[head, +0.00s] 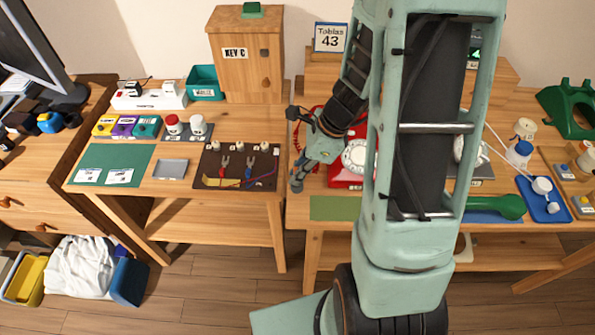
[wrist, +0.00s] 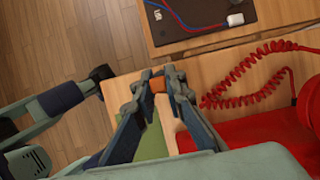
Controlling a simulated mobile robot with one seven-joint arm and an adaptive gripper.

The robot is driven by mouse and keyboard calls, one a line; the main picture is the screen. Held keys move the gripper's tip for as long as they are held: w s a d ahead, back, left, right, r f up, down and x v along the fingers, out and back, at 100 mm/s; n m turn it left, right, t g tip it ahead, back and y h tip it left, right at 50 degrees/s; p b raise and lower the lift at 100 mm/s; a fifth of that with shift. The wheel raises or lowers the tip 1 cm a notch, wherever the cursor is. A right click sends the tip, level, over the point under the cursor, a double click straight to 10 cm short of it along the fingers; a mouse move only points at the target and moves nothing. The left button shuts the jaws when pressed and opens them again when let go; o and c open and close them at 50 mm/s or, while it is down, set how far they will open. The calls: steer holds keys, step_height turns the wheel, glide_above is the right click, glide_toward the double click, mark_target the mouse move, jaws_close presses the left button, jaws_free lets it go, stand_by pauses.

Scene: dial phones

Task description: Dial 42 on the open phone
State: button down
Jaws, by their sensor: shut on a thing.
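A red phone (head: 344,183) with a white dial (head: 355,154) stands on the right-hand table in the head view, partly behind my arm. In the wrist view its red body (wrist: 245,155) and coiled cord (wrist: 243,95) fill the right side. A grey phone with a pale dial (head: 480,170) is mostly hidden behind my arm. I cannot tell which phone is the open one. My gripper (head: 297,184) is left of the red phone, over the table's left edge. In the wrist view my gripper (wrist: 158,76) is shut on a small orange-brown piece (wrist: 158,86), apart from the phone.
A green mat (head: 335,208) lies at the table's front. A gap separates it from the left table, which holds a dark wiring board (head: 236,166) and a "KEY C" cabinet (head: 245,60).

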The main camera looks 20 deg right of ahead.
steer(key=shift+f+b, duration=0.3)
steer(key=shift+f, duration=0.1)
steer(key=c, duration=1.9)
jaws_free()
steer(key=shift+r, duration=0.1)
steer(key=v, duration=1.2)
